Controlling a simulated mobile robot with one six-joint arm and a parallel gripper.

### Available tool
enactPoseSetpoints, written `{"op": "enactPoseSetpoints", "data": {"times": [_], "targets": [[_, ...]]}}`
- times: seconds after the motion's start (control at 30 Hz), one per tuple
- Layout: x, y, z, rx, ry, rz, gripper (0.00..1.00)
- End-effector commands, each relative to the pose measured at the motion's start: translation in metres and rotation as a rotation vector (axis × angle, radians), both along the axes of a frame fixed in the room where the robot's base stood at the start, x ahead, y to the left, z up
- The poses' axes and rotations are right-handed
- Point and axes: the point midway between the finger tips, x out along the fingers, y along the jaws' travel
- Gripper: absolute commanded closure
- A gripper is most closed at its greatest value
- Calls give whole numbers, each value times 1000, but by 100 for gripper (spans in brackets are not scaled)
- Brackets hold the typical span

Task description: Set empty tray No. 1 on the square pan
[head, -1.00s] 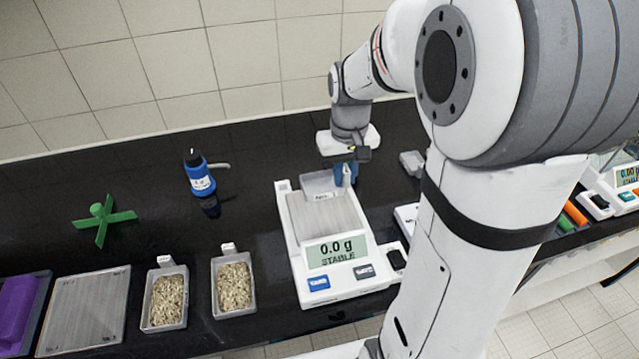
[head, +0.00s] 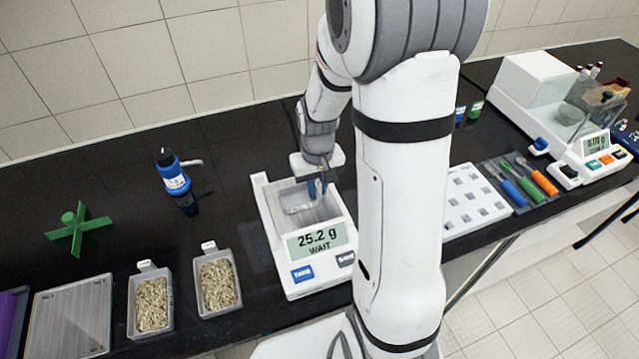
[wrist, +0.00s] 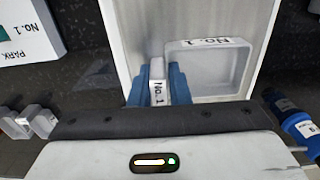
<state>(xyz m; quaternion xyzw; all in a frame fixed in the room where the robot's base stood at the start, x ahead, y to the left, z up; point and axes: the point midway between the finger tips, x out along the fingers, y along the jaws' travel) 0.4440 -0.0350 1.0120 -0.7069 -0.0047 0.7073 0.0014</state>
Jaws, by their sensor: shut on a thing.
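Empty tray No. 1 (head: 298,203) is a small grey open tray with a labelled tab; it also shows in the wrist view (wrist: 205,75). My gripper (head: 317,188) has its blue fingers shut on the tab (wrist: 157,85). The tray is over the back part of the square pan (head: 312,222) of the white balance, looks level and appears to touch it. The pan also shows in the wrist view (wrist: 190,18). The balance display (head: 317,240) reads 25.2 g and WAIT.
Two trays of grain, (head: 152,303) and (head: 217,285), stand left of the balance. A white rack (head: 472,205) and an enclosed balance (head: 535,90) are at right.

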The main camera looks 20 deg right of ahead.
Motion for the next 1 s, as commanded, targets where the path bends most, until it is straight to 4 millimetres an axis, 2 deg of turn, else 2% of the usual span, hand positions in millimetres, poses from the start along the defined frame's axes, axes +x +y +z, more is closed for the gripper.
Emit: {"op": "enactPoseSetpoints", "data": {"times": [0.27, 0.3, 0.53, 0.83, 1.0], "targets": [[0, 0, -4, 0, 0, -1, 100], [0, 0, -3, 0, 0, -1, 81], [0, -1, -2, 0, 0, -1, 63], [0, -1, 1, 0, 0, -2, 62], [1, -1, 20, -1, -5, -2, 62]]}}
